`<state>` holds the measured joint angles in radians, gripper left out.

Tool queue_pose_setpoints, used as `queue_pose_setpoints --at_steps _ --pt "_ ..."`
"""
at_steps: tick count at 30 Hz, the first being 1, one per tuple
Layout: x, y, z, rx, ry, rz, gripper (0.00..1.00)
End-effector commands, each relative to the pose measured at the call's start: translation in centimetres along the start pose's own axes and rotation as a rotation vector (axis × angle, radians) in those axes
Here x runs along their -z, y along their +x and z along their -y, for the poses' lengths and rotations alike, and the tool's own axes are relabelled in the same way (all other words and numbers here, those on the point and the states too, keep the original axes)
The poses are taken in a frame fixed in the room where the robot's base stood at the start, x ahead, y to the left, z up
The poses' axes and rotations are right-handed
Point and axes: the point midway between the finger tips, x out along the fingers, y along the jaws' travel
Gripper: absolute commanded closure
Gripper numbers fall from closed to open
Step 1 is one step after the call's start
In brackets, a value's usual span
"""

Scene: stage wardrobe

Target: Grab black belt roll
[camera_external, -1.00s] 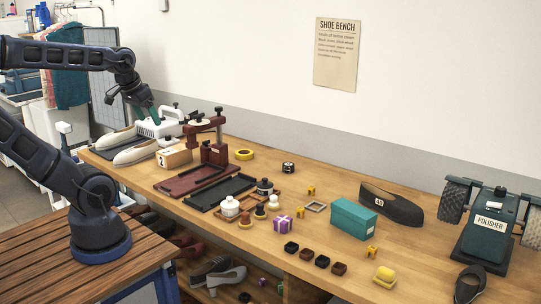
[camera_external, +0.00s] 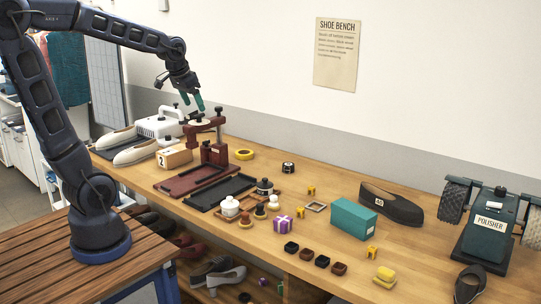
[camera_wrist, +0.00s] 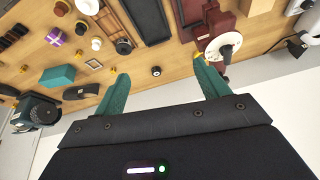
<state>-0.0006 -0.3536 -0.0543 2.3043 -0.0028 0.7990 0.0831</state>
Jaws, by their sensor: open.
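The black belt roll (camera_external: 288,168), a small dark cylinder with pale marks, stands on the bench behind the small parts, right of the yellow roll. In the wrist view the belt roll (camera_wrist: 156,71) shows whole, between and beyond the fingertips.
The dark red press (camera_external: 214,140) stands tall beneath my gripper, with a yellow roll (camera_external: 244,154) to its right. A teal box (camera_external: 354,218), a dark shoe (camera_external: 392,204) and the polisher (camera_external: 488,228) are farther right. Bare bench surrounds the belt roll.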

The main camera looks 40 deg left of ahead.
Motion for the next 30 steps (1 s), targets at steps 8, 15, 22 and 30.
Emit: queue_pose_setpoints --at_steps 8,15,22,30 --pt "7.2 5.2 -0.7 -0.017 0.059 0.007 0.26" --pt "12.6 10.5 -1.5 -0.038 0.106 0.007 0.26" --pt "17.1 16.6 -2.5 -0.063 0.147 0.006 0.26" --pt "21.5 24.6 -4.0 -0.096 0.188 0.002 0.26"
